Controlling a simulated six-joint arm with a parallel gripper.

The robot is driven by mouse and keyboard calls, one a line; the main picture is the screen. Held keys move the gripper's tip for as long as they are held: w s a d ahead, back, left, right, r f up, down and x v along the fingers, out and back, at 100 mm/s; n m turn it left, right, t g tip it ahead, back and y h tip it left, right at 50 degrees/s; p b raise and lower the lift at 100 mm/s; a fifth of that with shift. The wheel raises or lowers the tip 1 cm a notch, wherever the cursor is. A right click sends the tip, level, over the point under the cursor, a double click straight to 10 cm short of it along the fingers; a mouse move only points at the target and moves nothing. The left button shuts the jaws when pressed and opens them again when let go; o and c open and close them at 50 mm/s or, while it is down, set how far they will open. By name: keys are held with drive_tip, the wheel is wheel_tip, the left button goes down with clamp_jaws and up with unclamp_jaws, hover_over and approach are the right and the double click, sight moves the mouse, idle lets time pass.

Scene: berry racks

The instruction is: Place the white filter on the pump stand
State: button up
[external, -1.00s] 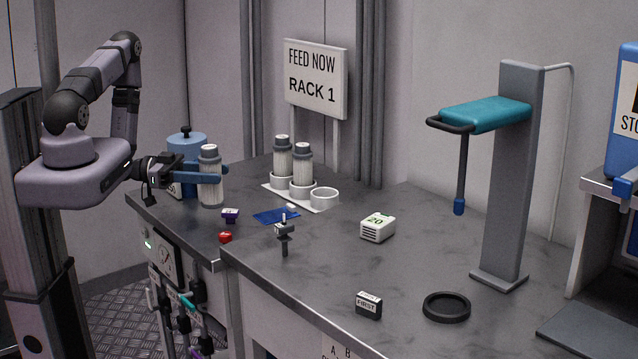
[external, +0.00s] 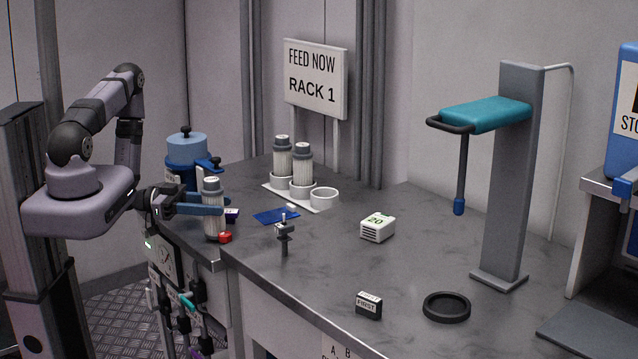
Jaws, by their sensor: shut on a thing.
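I cannot tell whether the filter's lower end touches the surface. Two similar filters (external: 282,158) (external: 302,168) stand upright in a white rack (external: 324,198) with a free ring at its right. No part is clearly labelled as the pump stand, so I cannot tell which it is.
A blue canister (external: 187,150) stands behind my gripper. A red knob (external: 225,238) is close to the filter's base. A small black post (external: 284,237), white box (external: 377,227), black ring (external: 446,307) and grey column (external: 508,180) stand right. The counter's middle is mostly clear.

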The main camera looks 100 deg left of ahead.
drive_tip(key=shift+f, duration=0.35)
drive_tip(key=o, duration=1.1)
drive_tip(key=shift+o, duration=0.2)
drive_tip(key=shift+r, duration=0.2)
drive_tip(key=shift+o, duration=0.5)
drive_tip(key=shift+s+a, duration=0.15)
drive_tip(key=shift+s, duration=1.75)
drive_tip(key=shift+s+a, duration=0.15)
drive_tip(key=shift+s, duration=1.7)
